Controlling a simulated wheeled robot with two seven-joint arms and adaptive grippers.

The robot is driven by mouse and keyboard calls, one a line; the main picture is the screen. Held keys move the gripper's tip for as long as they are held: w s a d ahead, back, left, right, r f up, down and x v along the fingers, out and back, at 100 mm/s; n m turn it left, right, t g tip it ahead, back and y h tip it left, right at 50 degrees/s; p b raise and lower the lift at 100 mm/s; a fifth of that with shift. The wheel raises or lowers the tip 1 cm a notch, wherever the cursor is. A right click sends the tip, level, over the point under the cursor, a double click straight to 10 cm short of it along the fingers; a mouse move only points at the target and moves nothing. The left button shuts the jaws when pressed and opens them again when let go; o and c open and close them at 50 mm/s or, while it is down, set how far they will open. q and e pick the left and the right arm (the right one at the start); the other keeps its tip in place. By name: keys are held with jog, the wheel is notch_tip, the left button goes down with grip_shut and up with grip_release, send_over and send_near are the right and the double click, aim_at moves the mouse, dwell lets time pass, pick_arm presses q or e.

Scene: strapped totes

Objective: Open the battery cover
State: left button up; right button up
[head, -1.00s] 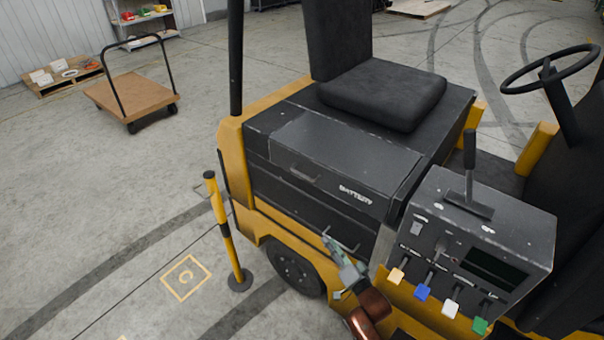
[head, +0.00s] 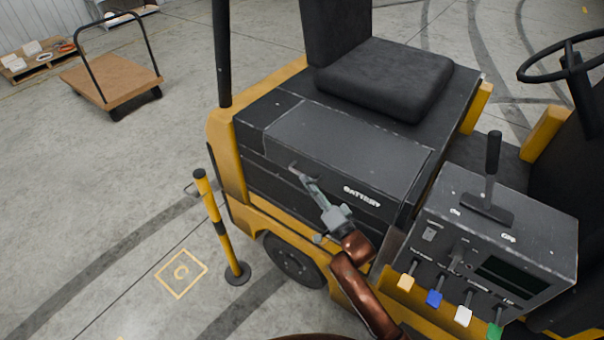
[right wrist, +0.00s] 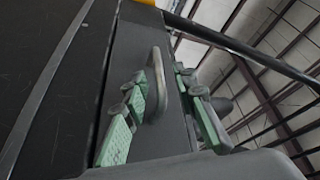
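The battery cover (head: 345,140) is a dark panel with the white word BATTERY on the side of the yellow and black truck. It looks closed. Its metal bar handle shows in the right wrist view (right wrist: 157,85); in the head view my fingers largely hide it. My right gripper (head: 299,174) reaches up along the front of the cover to the handle. In the right wrist view its green-padded fingers (right wrist: 168,108) are apart, one on each side of the handle, with gaps visible. My left gripper is not in view.
The black seat (head: 385,80) is above and behind the cover. A lever console (head: 485,235) stands to the right. A yellow and black post (head: 220,230) stands on the floor at left. A flatbed trolley (head: 110,80) is farther back, with open floor between.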

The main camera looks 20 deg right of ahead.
jog(key=x, duration=0.3)
jog(key=shift+d+f, duration=0.1)
jog(key=shift+f, duration=0.05)
jog(key=shift+w, duration=0.55)
grip_shut()
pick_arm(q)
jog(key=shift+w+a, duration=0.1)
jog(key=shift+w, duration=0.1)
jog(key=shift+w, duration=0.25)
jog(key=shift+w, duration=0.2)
